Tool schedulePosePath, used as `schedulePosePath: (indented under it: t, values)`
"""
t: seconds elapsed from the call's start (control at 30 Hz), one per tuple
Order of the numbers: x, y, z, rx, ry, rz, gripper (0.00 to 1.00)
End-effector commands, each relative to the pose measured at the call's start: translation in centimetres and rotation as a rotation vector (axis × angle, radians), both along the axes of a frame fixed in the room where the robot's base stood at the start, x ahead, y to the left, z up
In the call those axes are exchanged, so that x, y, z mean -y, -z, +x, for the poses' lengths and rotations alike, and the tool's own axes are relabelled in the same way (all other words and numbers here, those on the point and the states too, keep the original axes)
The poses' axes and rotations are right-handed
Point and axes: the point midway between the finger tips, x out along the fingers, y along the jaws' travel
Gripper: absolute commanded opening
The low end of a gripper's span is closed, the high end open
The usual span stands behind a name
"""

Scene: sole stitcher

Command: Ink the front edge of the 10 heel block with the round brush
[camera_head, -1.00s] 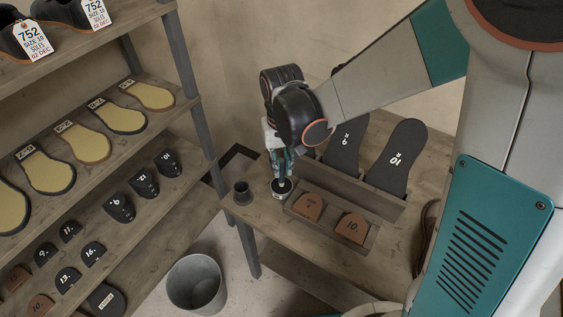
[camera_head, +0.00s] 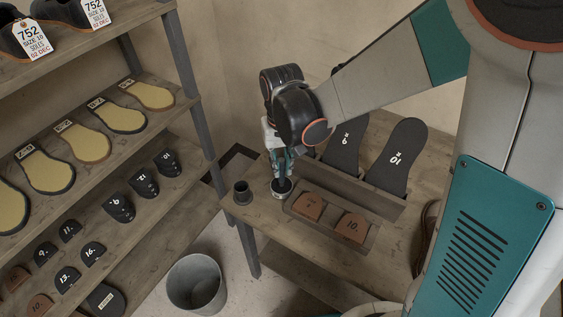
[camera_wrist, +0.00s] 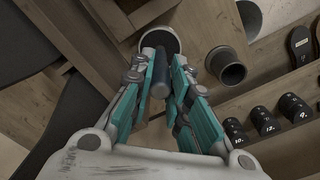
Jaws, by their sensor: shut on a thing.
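My gripper (camera_head: 282,173) points down over the near left part of the bench, with its fingers closed around a dark brush handle (camera_wrist: 159,74). The brush's lower end is at a small round pot (camera_head: 279,195), whose pale rim shows at the top of the wrist view (camera_wrist: 158,33). The bristles are hidden, and I cannot tell how deep they are in the pot. The brown heel block marked 10 (camera_head: 353,227) lies in a shallow wooden tray (camera_head: 331,232), right of the pot. A second brown heel block (camera_head: 310,206) lies left of it; its mark is too small to read.
An empty dark cup (camera_head: 242,193) stands just left of the pot and shows in the wrist view (camera_wrist: 228,68). Black soles (camera_head: 397,160) stand in a rack behind the tray. Shelves (camera_head: 185,215) with soles and heels are at left. A grey bucket (camera_head: 196,285) stands on the floor.

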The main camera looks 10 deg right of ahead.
Motion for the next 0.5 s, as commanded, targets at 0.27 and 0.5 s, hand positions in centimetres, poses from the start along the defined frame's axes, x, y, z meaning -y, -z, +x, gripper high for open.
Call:
schedulePosePath:
  t: [0.27,0.5]
  values:
    - [0.0,0.0,-0.1,-0.001,0.000,0.000,0.00]
    - [0.0,-1.5,-0.1,-0.001,0.000,0.000,0.00]
